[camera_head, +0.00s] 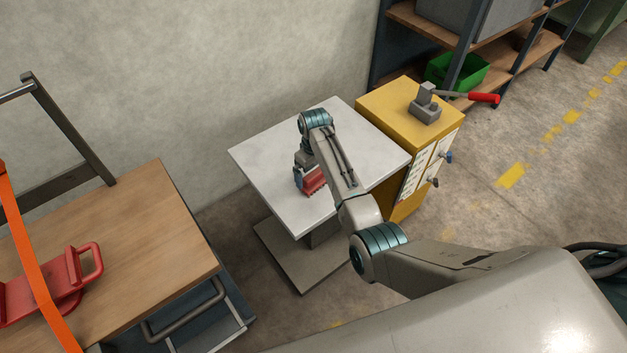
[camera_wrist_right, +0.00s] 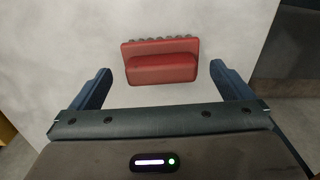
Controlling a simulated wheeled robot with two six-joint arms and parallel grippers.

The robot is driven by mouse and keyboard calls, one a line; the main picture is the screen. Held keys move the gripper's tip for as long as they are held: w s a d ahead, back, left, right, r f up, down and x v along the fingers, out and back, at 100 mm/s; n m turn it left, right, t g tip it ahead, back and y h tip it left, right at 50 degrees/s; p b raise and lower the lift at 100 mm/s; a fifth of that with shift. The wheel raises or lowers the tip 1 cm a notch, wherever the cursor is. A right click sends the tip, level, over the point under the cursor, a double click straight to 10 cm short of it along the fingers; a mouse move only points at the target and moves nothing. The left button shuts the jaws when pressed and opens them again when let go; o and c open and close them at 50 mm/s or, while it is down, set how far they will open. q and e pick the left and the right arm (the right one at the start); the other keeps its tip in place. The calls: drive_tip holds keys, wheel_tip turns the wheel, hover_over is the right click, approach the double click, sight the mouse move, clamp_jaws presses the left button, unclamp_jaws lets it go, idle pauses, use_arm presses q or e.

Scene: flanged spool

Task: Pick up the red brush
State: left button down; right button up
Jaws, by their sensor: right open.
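The red brush (camera_head: 314,182) lies on the white table (camera_head: 270,160), with a raised bar along its back and grey bristle tufts along one edge. In the right wrist view the brush (camera_wrist_right: 160,61) lies just ahead of and between the fingers. My right gripper (camera_head: 303,183) is above the brush in the head view and hides part of it. In the wrist view the right gripper (camera_wrist_right: 160,88) is open, with a finger to each side and nothing held. My left gripper is in neither view.
A yellow cabinet (camera_head: 376,103) with a grey, red-handled tool (camera_head: 428,103) stands right of the white table. A wooden bench (camera_head: 150,230) with a red tool (camera_head: 60,285) is at left. The white table's top around the brush is clear.

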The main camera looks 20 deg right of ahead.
sight(314, 173)
wheel_tip(314, 173, down, 3)
drive_tip(key=shift+w+a+f, duration=0.1)
drive_tip(key=shift+f, duration=0.1)
drive_tip(key=c, duration=0.8)
drive_tip(key=shift+c, duration=0.2)
drive_tip(key=shift+r, duration=0.1)
